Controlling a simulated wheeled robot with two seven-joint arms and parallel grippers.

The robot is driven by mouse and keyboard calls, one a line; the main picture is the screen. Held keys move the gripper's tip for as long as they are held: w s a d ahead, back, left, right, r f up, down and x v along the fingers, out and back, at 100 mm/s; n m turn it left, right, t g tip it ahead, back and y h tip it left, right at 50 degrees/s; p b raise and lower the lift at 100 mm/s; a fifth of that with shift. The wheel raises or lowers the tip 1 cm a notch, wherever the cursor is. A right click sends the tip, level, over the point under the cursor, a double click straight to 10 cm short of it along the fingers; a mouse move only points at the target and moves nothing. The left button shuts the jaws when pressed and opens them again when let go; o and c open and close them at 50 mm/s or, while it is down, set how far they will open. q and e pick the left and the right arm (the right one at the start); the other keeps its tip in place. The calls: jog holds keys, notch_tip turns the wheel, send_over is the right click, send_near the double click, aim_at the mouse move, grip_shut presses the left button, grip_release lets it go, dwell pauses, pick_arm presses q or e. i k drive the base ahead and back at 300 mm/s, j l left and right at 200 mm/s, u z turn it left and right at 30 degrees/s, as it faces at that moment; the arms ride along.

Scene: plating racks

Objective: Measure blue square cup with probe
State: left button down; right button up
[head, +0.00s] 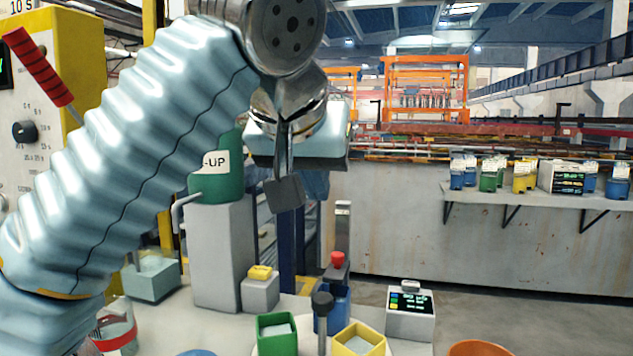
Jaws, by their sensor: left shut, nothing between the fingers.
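The blue square cup (342,309) stands at the lower middle of the head view, between a green square cup (278,335) and a yellow square cup (357,342). A post with a dark knob partly hides it. A dark piece with a red knob (337,259) shows right above the blue cup; I cannot tell whether it is the probe or whether it touches the cup. My left gripper (284,192) is shut and empty, pointing down, high above and left of the cups. My right gripper is not in view.
A small meter (411,312) with a lit display stands right of the cups. A grey block with a yellow top (260,290) and a tall grey pedestal with a green container (217,178) stand left. An orange round container (479,349) is at the lower right. A wall shelf (540,196) holds several cups.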

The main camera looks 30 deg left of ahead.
aim_at(336, 272)
jog(key=k+l, duration=0.8)
jog(key=k, duration=0.05)
